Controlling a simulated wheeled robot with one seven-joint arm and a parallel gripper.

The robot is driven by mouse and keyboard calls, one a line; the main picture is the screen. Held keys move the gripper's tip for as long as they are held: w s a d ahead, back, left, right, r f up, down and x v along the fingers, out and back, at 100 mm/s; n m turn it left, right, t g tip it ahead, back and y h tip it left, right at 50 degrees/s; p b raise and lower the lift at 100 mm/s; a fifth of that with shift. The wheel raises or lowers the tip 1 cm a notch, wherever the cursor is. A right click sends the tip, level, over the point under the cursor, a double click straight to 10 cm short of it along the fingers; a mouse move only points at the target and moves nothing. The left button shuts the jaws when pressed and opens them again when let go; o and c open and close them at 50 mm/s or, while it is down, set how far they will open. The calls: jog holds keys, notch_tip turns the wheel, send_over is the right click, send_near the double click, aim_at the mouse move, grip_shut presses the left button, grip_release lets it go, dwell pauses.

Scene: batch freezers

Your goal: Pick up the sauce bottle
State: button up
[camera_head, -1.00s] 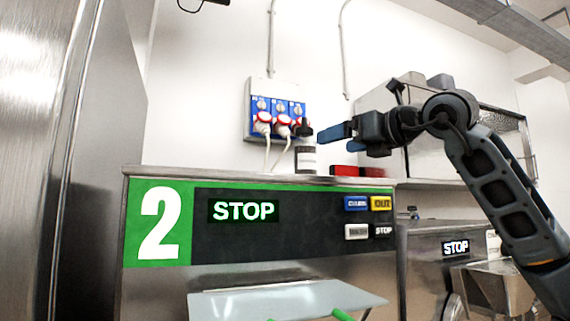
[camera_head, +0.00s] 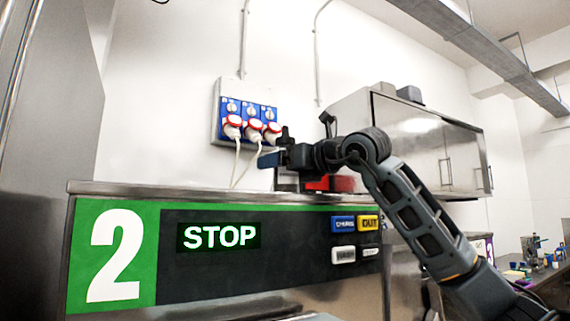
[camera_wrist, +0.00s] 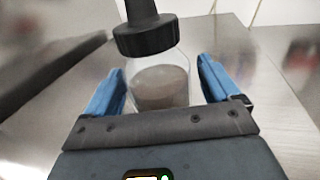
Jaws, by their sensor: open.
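The sauce bottle (camera_wrist: 160,80) is a clear bottle with brownish contents and a black nozzle cap. In the wrist view it stands upright between the blue fingers of my gripper (camera_wrist: 161,72), with a visible gap on each side. In the head view the bottle's black cap (camera_head: 285,137) shows above my gripper (camera_head: 269,159), and most of its body is hidden behind the gripper. My gripper is open around the bottle, low over the top of the machine marked 2.
The machine (camera_head: 120,194) has a metal top edge and a panel reading STOP. A red item (camera_head: 330,183) sits on top, right of the gripper. Blue sockets with plugs (camera_head: 246,116) are on the wall behind. A metal cabinet (camera_head: 420,140) stands to the right.

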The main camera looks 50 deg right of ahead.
jog(key=shift+w, duration=0.45)
jog(key=c, duration=1)
